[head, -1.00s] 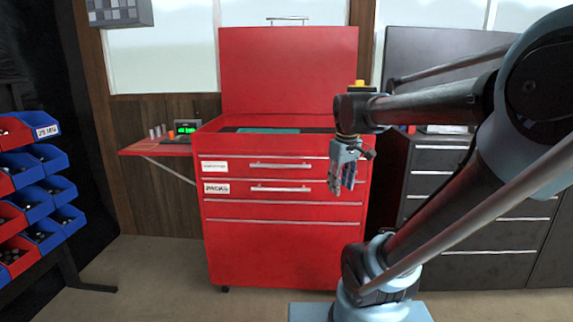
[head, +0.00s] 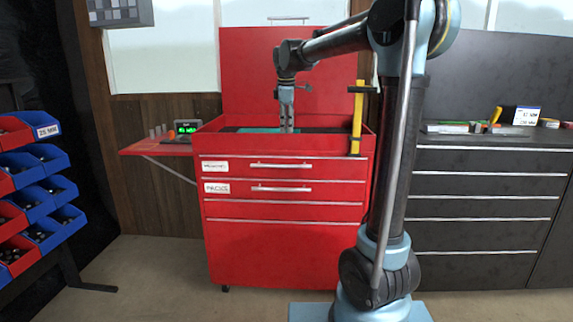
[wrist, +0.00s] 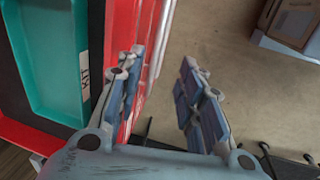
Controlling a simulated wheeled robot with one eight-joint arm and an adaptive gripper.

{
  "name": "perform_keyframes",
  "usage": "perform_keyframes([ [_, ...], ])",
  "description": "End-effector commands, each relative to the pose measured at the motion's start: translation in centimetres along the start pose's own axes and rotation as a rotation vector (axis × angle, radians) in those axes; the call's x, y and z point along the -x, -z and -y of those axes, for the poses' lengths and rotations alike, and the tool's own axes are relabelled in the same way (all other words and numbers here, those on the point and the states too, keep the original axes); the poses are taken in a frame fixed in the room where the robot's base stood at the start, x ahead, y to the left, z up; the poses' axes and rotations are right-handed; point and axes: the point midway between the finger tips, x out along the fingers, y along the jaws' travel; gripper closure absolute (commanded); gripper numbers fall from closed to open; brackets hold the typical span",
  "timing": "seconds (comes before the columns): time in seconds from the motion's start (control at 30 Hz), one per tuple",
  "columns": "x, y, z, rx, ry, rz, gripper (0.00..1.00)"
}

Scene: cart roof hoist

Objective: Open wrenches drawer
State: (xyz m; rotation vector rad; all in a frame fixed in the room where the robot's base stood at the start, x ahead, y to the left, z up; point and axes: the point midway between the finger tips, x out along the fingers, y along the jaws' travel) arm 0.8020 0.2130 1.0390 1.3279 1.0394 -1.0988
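The red tool cart (head: 285,255) stands ahead with its lid raised. Its top drawer (head: 340,168) has a white label (head: 214,167), too blurred to read surely, and a long silver handle (head: 281,166). The drawer below (head: 340,191) is labelled PACKS. All drawers look shut. My gripper (head: 286,128) points down, above the top drawer's handle in the head view. In the wrist view my gripper (wrist: 168,92) is open and empty, its left finger beside the cart's red front edge and its right finger over the floor.
A teal tray (wrist: 52,60) lies in the cart's open top. A yellow-and-black tool (head: 357,120) stands at the cart's right front corner. A red side shelf (head: 160,149) holds a green display (head: 187,127). Dark cabinets (head: 485,190) stand right, blue and red bins (head: 35,190) left.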

Motion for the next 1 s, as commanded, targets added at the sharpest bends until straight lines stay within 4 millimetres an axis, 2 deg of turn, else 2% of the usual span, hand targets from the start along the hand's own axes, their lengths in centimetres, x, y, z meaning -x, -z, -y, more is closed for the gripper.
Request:
perform_keyframes([
  [0.13, -0.6, 0.5, -0.4, 0.017, 0.0, 0.0, 0.65],
  [0.27, -2.1, 0.4, -0.3, 0.015, 0.0, 0.0, 0.65],
  [1.0, -14.8, 0.4, -0.3, 0.014, 0.0, -0.001, 0.65],
])
